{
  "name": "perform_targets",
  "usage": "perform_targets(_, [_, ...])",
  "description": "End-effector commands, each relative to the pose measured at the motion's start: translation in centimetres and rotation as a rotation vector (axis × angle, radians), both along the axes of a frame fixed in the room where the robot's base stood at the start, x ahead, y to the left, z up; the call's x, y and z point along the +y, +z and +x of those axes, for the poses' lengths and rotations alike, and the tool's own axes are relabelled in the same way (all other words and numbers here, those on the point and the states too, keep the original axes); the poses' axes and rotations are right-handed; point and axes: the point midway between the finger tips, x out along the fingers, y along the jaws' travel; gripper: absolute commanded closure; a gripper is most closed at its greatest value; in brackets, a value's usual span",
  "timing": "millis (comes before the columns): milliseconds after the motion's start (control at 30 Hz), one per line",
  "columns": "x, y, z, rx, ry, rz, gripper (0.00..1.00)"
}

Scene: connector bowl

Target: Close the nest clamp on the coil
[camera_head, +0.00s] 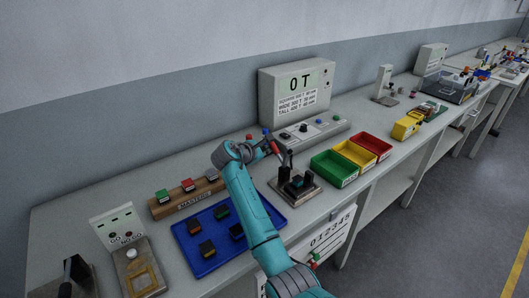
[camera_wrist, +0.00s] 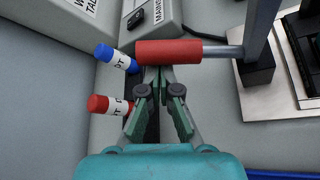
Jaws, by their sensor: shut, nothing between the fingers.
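The nest clamp has a red handle (camera_head: 275,147), raised and leaning up and left over the nest base (camera_head: 308,194). The dark coil (camera_head: 297,183) appears to sit in the nest. In the wrist view the red handle (camera_wrist: 168,52) lies across the picture, its grey rod running right to a dark post (camera_wrist: 256,65). My gripper (camera_wrist: 160,72) is shut and empty, its tips right at the handle's near edge. Whether they touch it I cannot tell. In the head view my gripper (camera_head: 266,146) is beside the handle. The coil is mostly out of the wrist view.
A blue tray (camera_head: 197,266) with several blocks lies left of the nest. Green (camera_head: 334,168), yellow and red bins stand right. A meter box (camera_head: 296,93) stands behind. Blue-capped (camera_wrist: 117,58) and red-capped (camera_wrist: 110,105) cylinders are left of my fingers.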

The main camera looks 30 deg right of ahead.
Motion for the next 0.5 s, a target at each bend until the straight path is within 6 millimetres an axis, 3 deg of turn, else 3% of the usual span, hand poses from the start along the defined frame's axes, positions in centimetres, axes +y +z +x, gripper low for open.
perform_targets(500, [-0.01, 0.24, -0.20, -0.038, -0.001, 0.002, 1.00])
